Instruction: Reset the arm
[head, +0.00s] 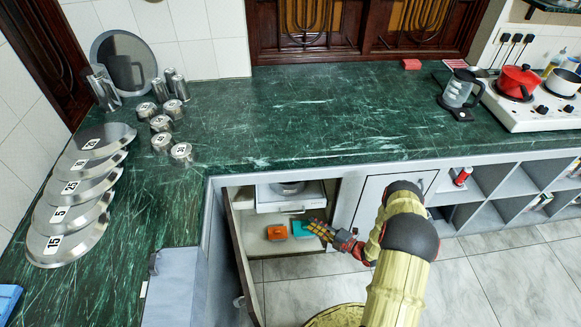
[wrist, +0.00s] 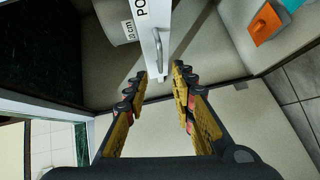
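My gripper (head: 318,229) reaches into the opened cabinet below the counter, from the right in the head view. In the wrist view my gripper (wrist: 159,76) is open, its two dark-tipped yellow fingers apart with nothing between them. A white panel with a metal handle (wrist: 157,46) and cut-off lettering lies just beyond the fingertips; I see no contact with it. In the head view a white drawer-like unit (head: 291,204) sits in the cabinet, up and left of my gripper. My arm (head: 398,255) is stretched forward and down.
An orange item (head: 277,232) and a teal item (head: 302,229) lie close to my gripper. The cabinet door (head: 243,270) stands open on the left. The green counter (head: 310,115) above holds lids, metal cups, a kettle (head: 460,90) and a stove (head: 535,105). Tiled floor is free at right.

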